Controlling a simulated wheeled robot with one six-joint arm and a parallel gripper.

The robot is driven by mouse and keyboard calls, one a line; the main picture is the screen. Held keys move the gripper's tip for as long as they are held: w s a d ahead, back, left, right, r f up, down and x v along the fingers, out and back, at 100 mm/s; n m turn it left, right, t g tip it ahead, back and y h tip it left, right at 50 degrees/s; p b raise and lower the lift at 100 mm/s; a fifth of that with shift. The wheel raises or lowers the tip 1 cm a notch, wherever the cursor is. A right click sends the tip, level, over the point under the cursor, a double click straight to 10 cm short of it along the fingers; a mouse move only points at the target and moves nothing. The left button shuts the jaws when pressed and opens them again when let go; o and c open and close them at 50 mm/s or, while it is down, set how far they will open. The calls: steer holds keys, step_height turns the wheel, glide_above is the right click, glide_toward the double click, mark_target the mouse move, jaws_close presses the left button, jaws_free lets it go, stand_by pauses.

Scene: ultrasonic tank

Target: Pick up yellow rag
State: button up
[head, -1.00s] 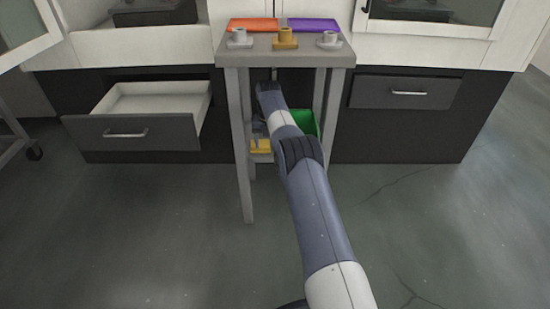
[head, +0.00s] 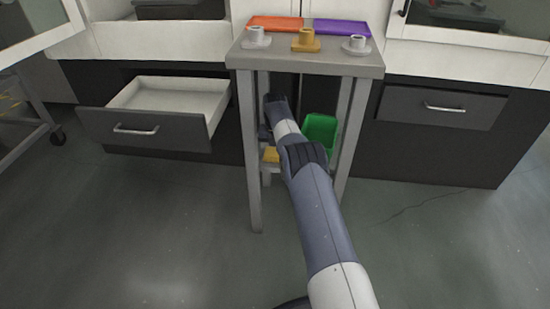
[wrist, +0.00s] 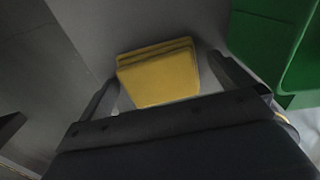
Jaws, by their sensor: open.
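The yellow rag (wrist: 160,73) is a folded, layered block lying on the grey lower shelf. It also shows in the head view (head: 271,155), low under the table, partly hidden behind a table leg and my arm. My gripper (wrist: 164,70) is open in the wrist view, one finger to the left of the rag and one to the right. The rag lies between and just beyond the fingers, with no clear contact.
A green bin (wrist: 272,42) stands close to the right finger; it also shows in the head view (head: 320,134). The grey table (head: 305,60) has legs around my arm and holds trays and fittings on top. An open drawer (head: 160,115) is on the left.

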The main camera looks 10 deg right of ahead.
mark_target(275, 152)
steer(key=shift+r, duration=0.1)
steer(key=c, duration=1)
step_height(275, 152, up, 10)
steer(key=p, duration=0.4)
steer(key=o, duration=0.4)
steer(key=c, duration=0.3)
